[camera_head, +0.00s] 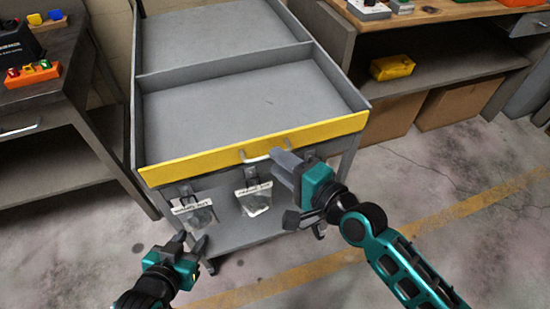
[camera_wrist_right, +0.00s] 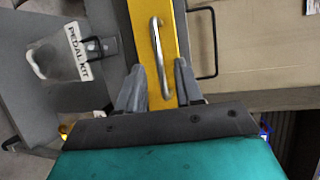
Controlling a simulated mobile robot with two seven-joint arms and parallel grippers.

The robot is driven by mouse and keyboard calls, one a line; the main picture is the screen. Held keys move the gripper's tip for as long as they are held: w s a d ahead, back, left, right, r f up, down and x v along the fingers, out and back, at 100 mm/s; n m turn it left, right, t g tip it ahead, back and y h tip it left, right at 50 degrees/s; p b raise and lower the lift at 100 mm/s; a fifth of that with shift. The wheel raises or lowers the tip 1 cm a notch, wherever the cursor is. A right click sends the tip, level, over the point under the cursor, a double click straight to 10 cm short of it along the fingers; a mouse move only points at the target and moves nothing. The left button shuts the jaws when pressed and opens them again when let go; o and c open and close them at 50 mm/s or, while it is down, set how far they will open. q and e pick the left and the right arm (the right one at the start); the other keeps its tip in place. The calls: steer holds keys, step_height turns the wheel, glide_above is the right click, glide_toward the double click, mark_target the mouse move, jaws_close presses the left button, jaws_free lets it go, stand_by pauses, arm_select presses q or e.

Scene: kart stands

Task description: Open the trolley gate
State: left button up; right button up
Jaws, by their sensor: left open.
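The grey trolley (camera_head: 240,107) stands in the middle of the head view. Its yellow gate (camera_head: 205,163) runs upright along the front of the tray and looks closed. A metal handle (camera_head: 268,153) sits on the gate's middle. My right gripper (camera_head: 280,163) is at the handle. In the right wrist view its fingers (camera_wrist_right: 158,85) are apart, with the handle (camera_wrist_right: 157,45) and the yellow gate (camera_wrist_right: 172,20) showing between them. I cannot tell whether they touch it. My left gripper (camera_head: 190,246) is open and empty, low in front of the trolley.
Labelled pouches (camera_head: 196,214) hang below the gate; one reads "PEDAL KIT" in the right wrist view (camera_wrist_right: 58,52). A dark bench (camera_head: 60,110) stands on the left. A wooden bench (camera_head: 450,65) with a yellow package (camera_head: 392,67) stands on the right. The floor in front is clear.

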steer(key=shift+x, duration=1.15)
jaws_close()
